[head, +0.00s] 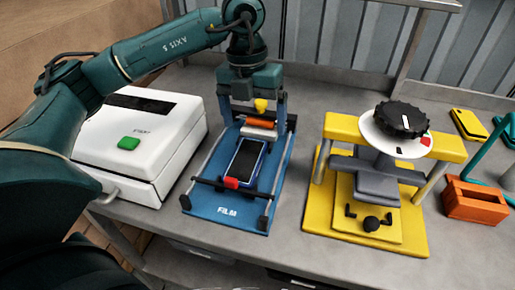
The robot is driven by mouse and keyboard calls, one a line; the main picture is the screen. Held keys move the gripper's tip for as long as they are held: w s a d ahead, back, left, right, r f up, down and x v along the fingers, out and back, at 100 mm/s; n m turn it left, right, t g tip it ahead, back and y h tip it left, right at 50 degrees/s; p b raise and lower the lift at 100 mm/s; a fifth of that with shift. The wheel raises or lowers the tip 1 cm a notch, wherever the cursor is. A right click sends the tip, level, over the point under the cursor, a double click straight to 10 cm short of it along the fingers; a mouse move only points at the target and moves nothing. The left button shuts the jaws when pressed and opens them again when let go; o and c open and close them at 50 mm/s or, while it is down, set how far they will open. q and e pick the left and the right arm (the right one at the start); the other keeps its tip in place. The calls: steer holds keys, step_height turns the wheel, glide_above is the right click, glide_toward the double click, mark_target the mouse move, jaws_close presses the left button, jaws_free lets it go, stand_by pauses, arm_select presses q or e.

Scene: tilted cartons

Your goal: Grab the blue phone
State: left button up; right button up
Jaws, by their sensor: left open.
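The blue phone (246,162) has a dark screen and a blue edge. It lies face up in the middle of a blue fixture marked FILM (230,212). My left gripper (253,112) points down over the back of this fixture, behind the phone. It is open and its jaws are not around the phone. A yellow knob (261,105) and a roller (259,128) show near its fingers. Whether the fingers touch the fixture, I cannot tell. My right gripper is not in view.
A white machine (155,165) with a green button stands left of the fixture. A yellow press (340,235) with a black dial (401,118) stands to the right. An orange holder (475,203) and a yellow phone-like object (468,124) lie at far right. A wall panel (335,45) closes the back.

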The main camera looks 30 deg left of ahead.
arm_select(q)
steer(key=a+r+y, duration=0.1)
steer(key=a, duration=0.1)
glide_above(247, 156)
steer(key=shift+n, duration=0.4)
step_height(247, 156, down, 7)
steer(key=shift+s+r+p, duration=0.1)
steer(key=shift+s+p, duration=0.05)
steer(key=shift+p, duration=0.15)
steer(key=shift+w+f+p, duration=0.15)
steer(key=shift+f+p, duration=0.1)
steer(key=shift+f, duration=1.25)
steer(key=shift+w+f+p, duration=0.1)
steer(key=shift+f+p, duration=0.15)
steer(key=shift+f, duration=1.2)
steer(key=shift+c, duration=0.5)
steer(key=c, duration=1.2)
steer(key=shift+r, duration=0.15)
